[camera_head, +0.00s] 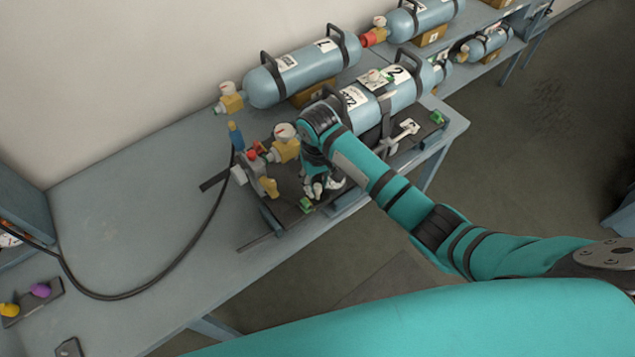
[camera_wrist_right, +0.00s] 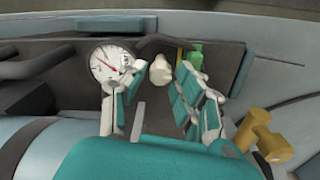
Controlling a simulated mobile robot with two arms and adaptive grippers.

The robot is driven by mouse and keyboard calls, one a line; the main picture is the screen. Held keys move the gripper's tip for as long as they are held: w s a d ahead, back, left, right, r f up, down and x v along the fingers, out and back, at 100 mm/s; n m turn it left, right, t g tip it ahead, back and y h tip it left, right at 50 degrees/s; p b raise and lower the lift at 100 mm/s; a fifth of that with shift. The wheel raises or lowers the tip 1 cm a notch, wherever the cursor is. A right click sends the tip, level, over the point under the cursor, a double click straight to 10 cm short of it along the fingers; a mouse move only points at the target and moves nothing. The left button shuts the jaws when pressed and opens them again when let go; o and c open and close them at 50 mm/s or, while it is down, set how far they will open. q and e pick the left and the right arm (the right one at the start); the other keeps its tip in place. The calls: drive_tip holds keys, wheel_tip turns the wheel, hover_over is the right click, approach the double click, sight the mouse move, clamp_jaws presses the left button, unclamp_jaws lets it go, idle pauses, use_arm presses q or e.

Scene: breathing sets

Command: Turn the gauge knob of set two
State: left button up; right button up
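The set two cylinder (camera_head: 398,98) is blue-grey, labelled 2, and lies on a dark tray (camera_head: 285,213) on the bench. A white-faced gauge (camera_head: 285,131) sits on its brass valve fitting, left of my right wrist. My right gripper (camera_head: 322,186) reaches down over the tray's front edge. In the right wrist view my gripper (camera_wrist_right: 155,72) has its fingers apart. A small whitish knob (camera_wrist_right: 161,70) shows between the fingertips, with no clear contact. A white dial with a red needle (camera_wrist_right: 108,62) is beside it, partly covered by the left finger. My left gripper is out of view.
Another cylinder (camera_head: 305,72), labelled 1, lies behind set two, and more sets stand at the back right. A black hose (camera_head: 175,262) curves over the bench from the valve block (camera_head: 250,168). The bench's left middle (camera_head: 120,215) is mostly clear.

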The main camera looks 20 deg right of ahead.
sight(317, 186)
drive_tip(key=shift+o, duration=1.2)
wheel_tip(317, 186, up, 12)
